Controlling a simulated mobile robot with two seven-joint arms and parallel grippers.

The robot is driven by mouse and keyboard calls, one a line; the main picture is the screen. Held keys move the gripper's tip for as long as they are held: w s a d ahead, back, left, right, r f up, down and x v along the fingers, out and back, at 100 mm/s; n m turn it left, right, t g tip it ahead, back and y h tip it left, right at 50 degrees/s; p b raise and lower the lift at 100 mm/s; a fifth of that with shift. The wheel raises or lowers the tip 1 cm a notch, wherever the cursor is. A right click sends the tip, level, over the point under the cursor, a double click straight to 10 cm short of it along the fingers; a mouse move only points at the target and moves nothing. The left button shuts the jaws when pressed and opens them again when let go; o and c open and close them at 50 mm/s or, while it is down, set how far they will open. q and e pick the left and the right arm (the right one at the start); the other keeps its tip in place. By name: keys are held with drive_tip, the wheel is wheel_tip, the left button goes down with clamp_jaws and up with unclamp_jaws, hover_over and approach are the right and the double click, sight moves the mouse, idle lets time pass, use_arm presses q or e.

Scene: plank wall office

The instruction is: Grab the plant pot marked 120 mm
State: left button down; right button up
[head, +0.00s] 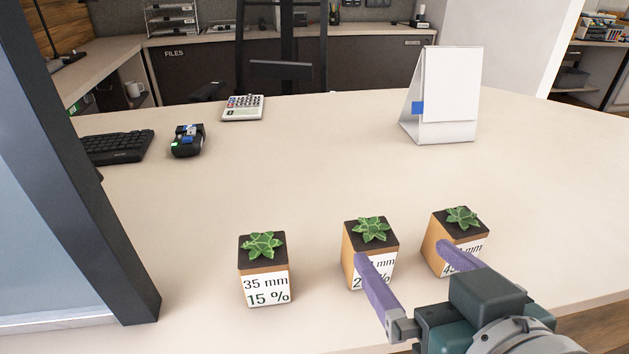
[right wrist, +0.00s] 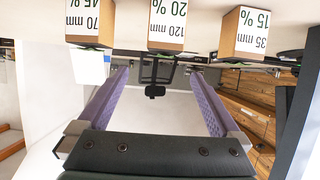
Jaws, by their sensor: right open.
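The pot marked 120 mm, 20 % is the middle of three small square plant pots; it stands upright on the desk in the head view (head: 384,264) and shows upside down in the right wrist view (right wrist: 167,24). My right gripper (head: 402,250) is open and empty, with purple fingers. In the head view one finger covers part of this pot's label and the other part of the right-hand pot. In the right wrist view the 120 mm pot lies beyond the fingertips, roughly in line with the gap. My left gripper is out of view.
A dark frame post (head: 100,180) rises at left. Keyboard, stapler-like device, calculator (head: 243,107) and white stand (head: 440,95) are farther back. Mid-desk is clear.

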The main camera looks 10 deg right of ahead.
sight(371, 233)
drive_tip(key=x, duration=0.5)
drive_tip(key=shift+s+a+f+b, duration=0.15)
drive_tip(key=shift+a+f+b, duration=0.05)
drive_tip(key=shift+b, duration=0.1)
drive_tip(key=shift+b+x, duration=0.7)
drive_tip(key=shift+x, duration=2.05)
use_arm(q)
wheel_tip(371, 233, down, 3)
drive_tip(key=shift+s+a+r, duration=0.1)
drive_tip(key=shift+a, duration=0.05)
use_arm(e)
drive_tip(key=shift+s+a+f, duration=0.1)
drive_tip(key=shift+a+f, duration=0.05)
drive_tip(key=shift+c, duration=0.4)
drive_tip(key=c, duration=0.4)
clamp_jaws()
